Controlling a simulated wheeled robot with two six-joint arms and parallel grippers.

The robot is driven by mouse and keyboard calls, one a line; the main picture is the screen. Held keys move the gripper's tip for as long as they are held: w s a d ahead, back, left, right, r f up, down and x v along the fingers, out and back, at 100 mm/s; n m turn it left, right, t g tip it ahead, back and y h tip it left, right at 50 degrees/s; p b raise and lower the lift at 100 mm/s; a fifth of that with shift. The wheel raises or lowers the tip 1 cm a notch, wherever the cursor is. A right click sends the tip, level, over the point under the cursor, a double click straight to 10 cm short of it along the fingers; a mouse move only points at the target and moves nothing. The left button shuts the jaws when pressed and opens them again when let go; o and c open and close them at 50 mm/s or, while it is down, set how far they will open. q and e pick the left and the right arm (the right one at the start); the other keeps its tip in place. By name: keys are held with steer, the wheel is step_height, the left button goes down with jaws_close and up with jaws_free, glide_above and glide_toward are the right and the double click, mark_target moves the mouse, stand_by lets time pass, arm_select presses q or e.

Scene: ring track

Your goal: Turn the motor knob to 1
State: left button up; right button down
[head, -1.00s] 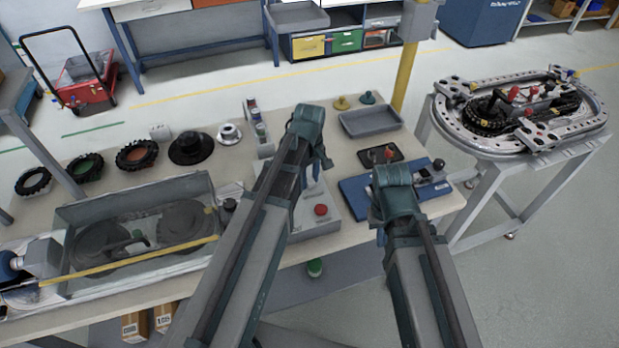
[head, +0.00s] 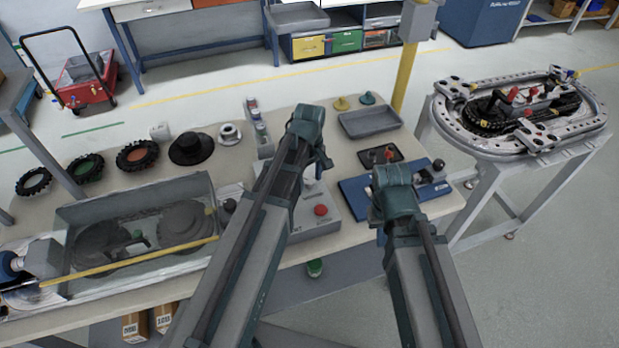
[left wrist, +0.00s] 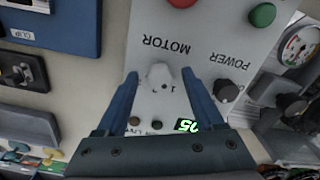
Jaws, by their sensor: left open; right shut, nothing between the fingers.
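The motor knob (left wrist: 160,74) is a small pale grey knob on the light grey panel of a control box (left wrist: 147,35), below the upside-down word MOTOR in the left wrist view. A small "1" mark shows beside it; its exact setting is hard to read. My left gripper (left wrist: 159,77) is open, with one finger on each side of the knob; I see gaps, and contact cannot be told. In the head view my left arm hides the knob, and the control box (head: 328,226) shows beside it. My right gripper (head: 378,213) is shut over the blue board, its fingers mostly hidden.
The control box carries a red button (left wrist: 182,2), a green button (left wrist: 263,15), a black POWER knob (left wrist: 226,90) and a green display (left wrist: 187,125). A grey tray (head: 370,121) and a blue board (head: 352,196) lie to the right. A clear-walled bin (head: 135,200) stands left.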

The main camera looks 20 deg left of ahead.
mark_target(310, 182)
arm_select(q)
step_height(310, 182, up, 14)
steer(key=p, duration=1.3)
steer(key=shift+f, duration=0.25)
steer(key=s+d+f+m+b, duration=0.2)
steer(key=s+d+f+m, duration=0.1)
steer(key=s+d+m, duration=0.2)
steer(key=s+d+f+m+y+b, duration=0.1)
steer(key=s+d+f+m+b, duration=0.1)
steer(key=s+d+m, duration=0.3)
steer(key=s+m+b, duration=0.1)
steer(key=s+m, duration=0.3)
steer(key=shift+s+d+f+b, duration=0.15)
steer(key=shift+d+f+b, duration=0.15)
steer(key=shift+f+b, duration=0.1)
